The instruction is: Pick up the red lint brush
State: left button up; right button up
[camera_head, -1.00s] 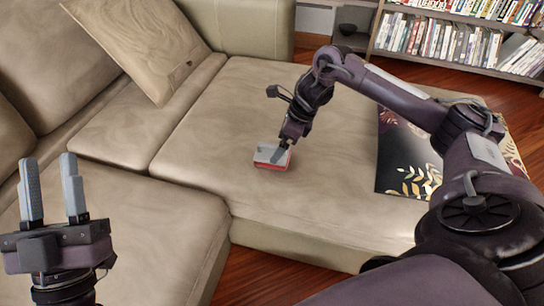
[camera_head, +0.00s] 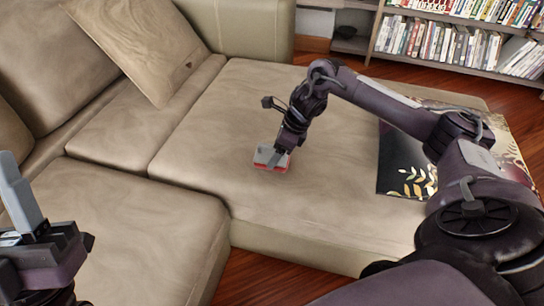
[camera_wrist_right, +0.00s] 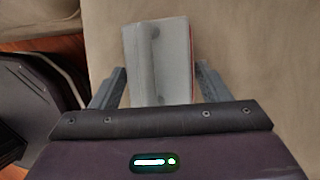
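The lint brush (camera_head: 263,155) lies on the beige sofa seat, its top grey and its lower edge red. In the right wrist view the brush (camera_wrist_right: 158,50) shows a flat grey face with a thin red line along its right side. My right gripper (camera_wrist_right: 161,72) is open, with one finger on each side of the brush's near part. My left gripper (camera_head: 18,195) is at the left edge, partly cut off, with one finger visible.
A dark board with a leaf pattern (camera_head: 405,165) lies on the sofa to the right, beneath my right arm. A cushion (camera_head: 140,45) leans at the back left. Bookshelves (camera_head: 450,45) stand behind. The sofa seat around the brush is clear.

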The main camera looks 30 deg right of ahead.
jog(key=shift+c, duration=1.3)
jog(key=shift+r, duration=0.1)
